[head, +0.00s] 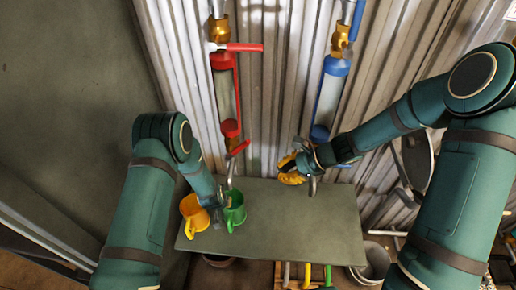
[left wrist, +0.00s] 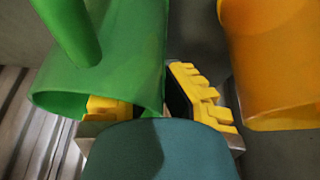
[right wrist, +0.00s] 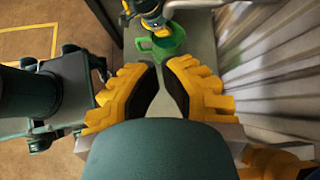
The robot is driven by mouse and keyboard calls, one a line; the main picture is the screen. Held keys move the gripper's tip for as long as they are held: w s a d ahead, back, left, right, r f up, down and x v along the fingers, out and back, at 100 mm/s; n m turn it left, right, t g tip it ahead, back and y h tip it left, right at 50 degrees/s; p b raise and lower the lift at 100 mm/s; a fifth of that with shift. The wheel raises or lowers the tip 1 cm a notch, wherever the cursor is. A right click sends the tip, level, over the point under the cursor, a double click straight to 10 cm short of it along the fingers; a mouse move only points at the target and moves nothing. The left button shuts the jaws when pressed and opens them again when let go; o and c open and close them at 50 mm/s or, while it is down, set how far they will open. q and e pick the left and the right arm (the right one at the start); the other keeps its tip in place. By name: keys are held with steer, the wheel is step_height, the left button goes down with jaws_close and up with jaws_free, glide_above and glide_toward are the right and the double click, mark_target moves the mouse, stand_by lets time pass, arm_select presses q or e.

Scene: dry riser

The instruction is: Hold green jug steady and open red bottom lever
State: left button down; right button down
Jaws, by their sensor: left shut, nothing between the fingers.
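The green jug (head: 235,213) stands on the grey table under the spout of the red column; it also shows in the left wrist view (left wrist: 115,60) and the right wrist view (right wrist: 172,44). The red bottom lever (head: 240,148) sticks out to the right at that column's lower end. My left gripper (left wrist: 148,98) is shut at the jug's side, one finger partly covered by the green rim; whether it touches the jug is unclear. My right gripper (head: 290,167) is right of the red bottom lever and below it, empty, with a narrow gap between its fingers (right wrist: 159,75).
An orange jug (head: 193,214) stands just left of the green one. A red upper lever (head: 245,47) sits higher on the red column. A blue column (head: 331,95) stands to the right, above my right gripper. The right part of the table (head: 320,225) is clear.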

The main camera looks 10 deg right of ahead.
steer(key=w+d+r+m+t+y, duration=0.2)
steer(key=d+r+m+y, duration=0.2)
steer(key=d, duration=0.1)
glide_toward(242, 149)
steer(key=a+f, duration=0.3)
steer(key=shift+w+a+r+t, duration=0.4)
steer(key=shift+w+a+r, duration=0.15)
steer(key=shift+w+a, duration=0.15)
